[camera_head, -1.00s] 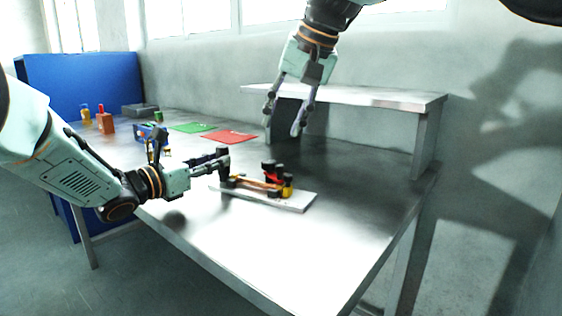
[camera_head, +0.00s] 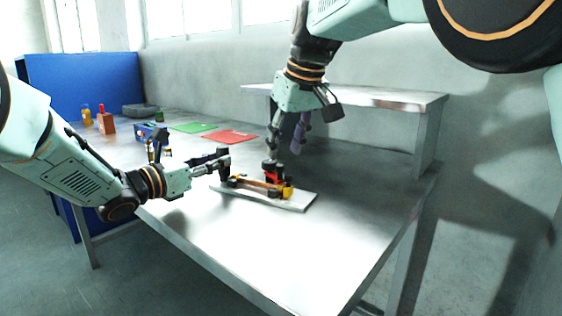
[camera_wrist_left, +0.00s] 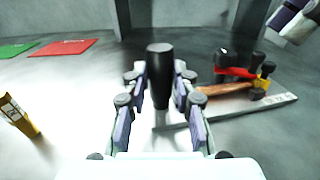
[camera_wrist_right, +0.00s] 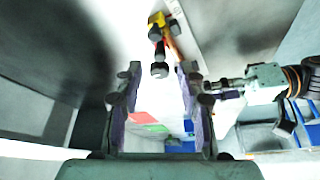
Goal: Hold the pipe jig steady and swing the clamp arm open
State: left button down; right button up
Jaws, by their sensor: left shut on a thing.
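The pipe jig (camera_head: 300,201) is a pale flat plate on the metal table, with a copper-brown pipe (camera_head: 258,184) lying along it. At its right end is a red and yellow clamp (camera_head: 274,176) with dark knobs; it also shows in the left wrist view (camera_wrist_left: 240,72). My left gripper (camera_head: 222,163) is shut on the black upright post (camera_wrist_left: 160,75) at the jig's left end. My right gripper (camera_head: 285,138) hangs above and behind the clamp, pointing down. In the right wrist view its fingers (camera_wrist_right: 158,95) are apart and empty, with the clamp beyond them.
Green (camera_head: 193,127) and red (camera_head: 230,136) mats lie behind the jig. A blue bin (camera_head: 150,132), an orange block (camera_head: 106,123) and a grey tray (camera_head: 140,110) stand at the back left. A raised shelf (camera_head: 390,98) stands at the back right. The front of the table is clear.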

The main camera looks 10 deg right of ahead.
aim_at(280, 165)
jog(key=shift+x, duration=2.35)
jog(key=shift+s, duration=0.1)
grip_shut()
